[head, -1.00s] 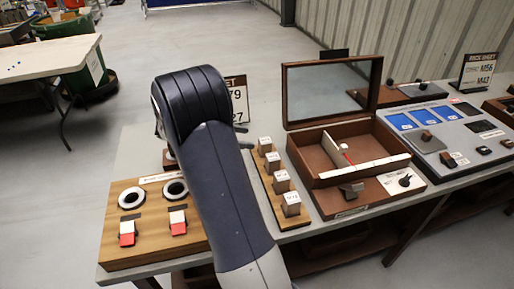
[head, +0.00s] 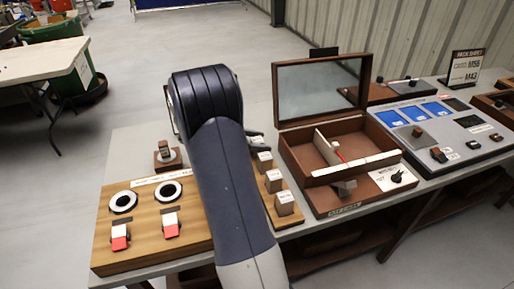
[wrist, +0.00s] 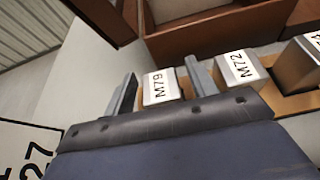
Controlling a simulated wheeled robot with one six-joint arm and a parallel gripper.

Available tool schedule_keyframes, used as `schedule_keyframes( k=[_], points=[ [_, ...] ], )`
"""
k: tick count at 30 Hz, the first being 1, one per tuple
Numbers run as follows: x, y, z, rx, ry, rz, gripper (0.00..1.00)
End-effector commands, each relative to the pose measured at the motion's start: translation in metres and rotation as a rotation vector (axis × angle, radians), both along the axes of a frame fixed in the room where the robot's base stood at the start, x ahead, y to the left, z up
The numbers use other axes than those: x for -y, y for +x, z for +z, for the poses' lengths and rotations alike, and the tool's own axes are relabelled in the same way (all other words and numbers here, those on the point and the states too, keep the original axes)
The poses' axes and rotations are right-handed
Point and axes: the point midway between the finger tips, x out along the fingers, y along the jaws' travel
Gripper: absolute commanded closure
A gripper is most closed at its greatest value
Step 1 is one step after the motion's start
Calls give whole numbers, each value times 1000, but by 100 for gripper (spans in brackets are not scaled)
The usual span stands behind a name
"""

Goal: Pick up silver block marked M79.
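The silver block marked M79 (wrist: 162,87) stands in the wrist view with its white labelled top facing up. My gripper (wrist: 160,88) is open, with one finger on each side of this block and a visible gap at each side. How far down the fingers reach is unclear. In the head view my gripper (head: 256,139) is at the far end of the block row, mostly behind my arm, and M79 cannot be made out there. The block marked M72 (wrist: 238,68) stands close beside the right finger.
The blocks stand on a narrow wooden strip (head: 272,207). An open brown box (head: 336,197) with a raised glass lid is close to its right. A wooden panel (head: 140,250) with rings and red-white switches is left. A rack sheet sign (head: 466,67) stands farther right.

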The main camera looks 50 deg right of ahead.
Motion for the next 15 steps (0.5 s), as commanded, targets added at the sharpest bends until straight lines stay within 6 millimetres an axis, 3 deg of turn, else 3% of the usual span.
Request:
schedule_keyframes(
  k=[15],
  points=[
    [0,0,0,0,0,0,88]
  ],
)
